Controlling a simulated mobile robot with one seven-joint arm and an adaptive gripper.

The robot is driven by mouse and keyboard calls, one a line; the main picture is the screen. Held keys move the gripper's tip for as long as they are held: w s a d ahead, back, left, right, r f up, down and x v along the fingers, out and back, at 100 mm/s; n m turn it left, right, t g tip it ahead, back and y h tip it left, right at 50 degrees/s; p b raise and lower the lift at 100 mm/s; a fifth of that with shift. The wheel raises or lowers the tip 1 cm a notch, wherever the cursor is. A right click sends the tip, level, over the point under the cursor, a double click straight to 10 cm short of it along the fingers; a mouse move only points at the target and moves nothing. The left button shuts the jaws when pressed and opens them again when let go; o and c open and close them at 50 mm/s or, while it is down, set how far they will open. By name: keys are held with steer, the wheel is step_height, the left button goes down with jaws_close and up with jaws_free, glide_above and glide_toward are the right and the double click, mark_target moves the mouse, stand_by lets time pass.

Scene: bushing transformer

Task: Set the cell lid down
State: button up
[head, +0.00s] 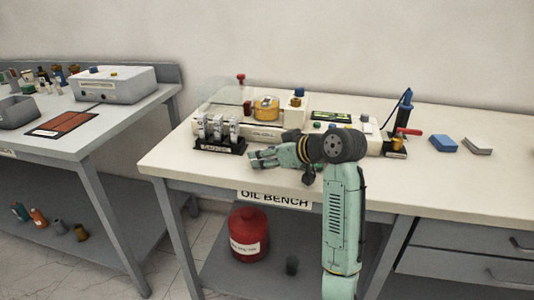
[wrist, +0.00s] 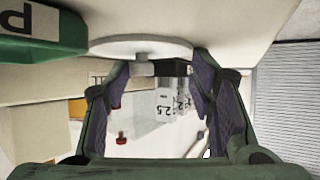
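In the wrist view my gripper (wrist: 163,75) has its two fingers spread well apart. A pale round disc with a short knob, which looks like the cell lid (wrist: 115,45), is at the fingertips. Its knob sits between the fingers, closer to the left one, with a gap to the right one. The disc looks flat against the pale bench surface, but contact is hard to judge. In the head view my gripper (head: 262,158) is low over the front of the oil bench (head: 200,168), pointing left; the lid cannot be made out there.
A black rack (head: 220,147) with several labelled clear pieces stands just left of my gripper. Behind are a clear cover (head: 222,92), a yellow round part (head: 267,106) and a pale unit. A green block marked P (wrist: 40,35) is close by in the wrist view.

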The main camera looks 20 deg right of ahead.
steer(key=shift+o, duration=1.3)
steer(key=shift+r, duration=0.2)
steer(key=b+v, duration=0.2)
steer(key=v, duration=1)
steer(key=shift+b, duration=0.35)
